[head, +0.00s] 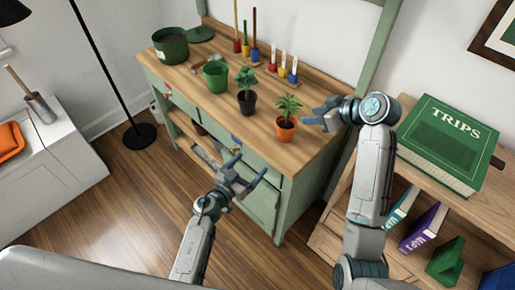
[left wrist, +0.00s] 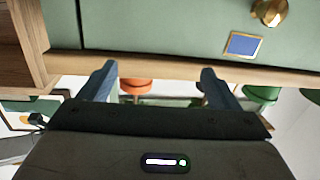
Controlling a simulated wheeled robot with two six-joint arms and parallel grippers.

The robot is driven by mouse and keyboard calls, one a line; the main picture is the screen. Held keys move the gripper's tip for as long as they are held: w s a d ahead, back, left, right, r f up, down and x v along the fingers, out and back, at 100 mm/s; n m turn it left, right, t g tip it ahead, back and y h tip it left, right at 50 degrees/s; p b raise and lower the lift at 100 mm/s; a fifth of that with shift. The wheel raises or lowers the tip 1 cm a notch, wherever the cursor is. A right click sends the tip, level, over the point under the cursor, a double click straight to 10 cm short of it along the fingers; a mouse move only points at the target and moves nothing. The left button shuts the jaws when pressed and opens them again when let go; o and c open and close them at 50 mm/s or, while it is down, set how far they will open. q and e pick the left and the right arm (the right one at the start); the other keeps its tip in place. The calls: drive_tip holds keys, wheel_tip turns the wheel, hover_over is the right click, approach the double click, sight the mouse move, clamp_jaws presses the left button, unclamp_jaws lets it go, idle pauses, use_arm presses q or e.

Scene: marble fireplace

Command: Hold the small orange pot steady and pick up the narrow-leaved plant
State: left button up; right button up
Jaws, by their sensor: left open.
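The small orange pot (head: 286,129) stands upright on the wooden bench top, near its right front corner. The narrow-leaved plant (head: 288,104) rises from it. My right gripper (head: 316,114) is just right of the pot, its fingers apart and empty, with a small gap to the pot. My left gripper (head: 247,171) is open and empty, in front of the green drawers and below the bench top edge. The left wrist view is upside down: the open fingers (left wrist: 158,85) show against the drawer front, with part of the orange pot (left wrist: 135,86) beyond the edge.
A dark pot with a broad-leaved plant (head: 246,98) and a green pot (head: 215,76) stand left of the orange pot. Coloured tools (head: 283,68) stand at the back. A shelf with a green book (head: 446,140) is at right. The front right bench edge is close to the pot.

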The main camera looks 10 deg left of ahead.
sight(279, 132)
use_arm(q)
drive_tip(key=w+d+r+m+g+h, duration=0.1)
drive_tip(key=d+r+m+h, duration=0.15)
drive_tip(key=r, duration=0.65)
drive_tip(key=x, duration=1.1)
drive_tip(key=shift+d+f, duration=0.15)
drive_tip(key=shift+f, duration=0.15)
drive_tip(key=shift+c, duration=0.4)
drive_tip(key=c, duration=1)
drive_tip(key=shift+o, duration=0.2)
